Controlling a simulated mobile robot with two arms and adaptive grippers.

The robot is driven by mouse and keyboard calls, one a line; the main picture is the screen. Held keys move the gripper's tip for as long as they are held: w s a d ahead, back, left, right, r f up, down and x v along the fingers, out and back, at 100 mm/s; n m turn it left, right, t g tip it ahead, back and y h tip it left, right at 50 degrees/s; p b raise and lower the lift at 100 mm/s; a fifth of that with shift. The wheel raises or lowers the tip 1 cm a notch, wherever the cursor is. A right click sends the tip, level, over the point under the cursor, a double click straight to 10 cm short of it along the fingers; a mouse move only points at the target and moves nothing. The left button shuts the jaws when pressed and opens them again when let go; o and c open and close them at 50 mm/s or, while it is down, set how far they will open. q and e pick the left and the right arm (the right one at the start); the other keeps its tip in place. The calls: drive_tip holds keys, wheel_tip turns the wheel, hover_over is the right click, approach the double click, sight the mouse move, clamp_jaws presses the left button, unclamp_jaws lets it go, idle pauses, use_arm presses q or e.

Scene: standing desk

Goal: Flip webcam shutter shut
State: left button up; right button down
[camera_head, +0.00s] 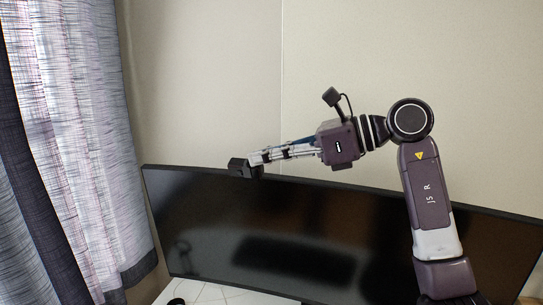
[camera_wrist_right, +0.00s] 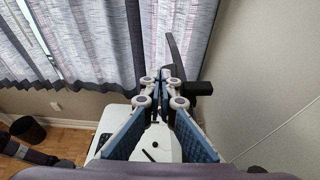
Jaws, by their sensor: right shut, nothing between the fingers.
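The black webcam (camera_head: 241,168) sits on the top edge of the dark curved monitor (camera_head: 300,235), left of the middle. Its shutter is too small and dark to make out. My right gripper (camera_head: 256,157) reaches in from the right, above the monitor's top edge. It is shut and empty, with its fingertips right at the webcam; I cannot tell whether they touch. In the right wrist view the fingertips (camera_wrist_right: 166,76) come together beside the webcam (camera_wrist_right: 198,88), which shows just to their right. The monitor (camera_wrist_right: 175,56) appears nearly edge-on behind them. My left gripper is not in view.
Curtains (camera_head: 75,150) hang at the left, and a plain wall (camera_head: 210,80) stands behind the monitor. The white desk (camera_wrist_right: 112,118) lies below, with small dark items on it. A dark bin (camera_wrist_right: 28,130) stands on the wooden floor.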

drive_tip(key=shift+w, duration=0.1)
drive_tip(key=shift+w+a, duration=0.15)
drive_tip(key=shift+a, duration=0.35)
drive_tip(key=shift+w+a, duration=0.15)
drive_tip(key=shift+a, duration=0.35)
drive_tip(key=shift+d, duration=0.1)
drive_tip(key=shift+d, duration=0.25)
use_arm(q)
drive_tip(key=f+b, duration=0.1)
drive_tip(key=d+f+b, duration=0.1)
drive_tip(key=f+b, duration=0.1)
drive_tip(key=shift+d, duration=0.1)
use_arm(e)
drive_tip(key=f+v, duration=0.1)
drive_tip(key=v, duration=1.2)
drive_tip(key=shift+s+d, duration=0.25)
drive_tip(key=shift+d, duration=0.05)
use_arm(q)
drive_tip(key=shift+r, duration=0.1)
use_arm(e)
drive_tip(key=shift+a+r, duration=0.1)
drive_tip(key=shift+a, duration=0.05)
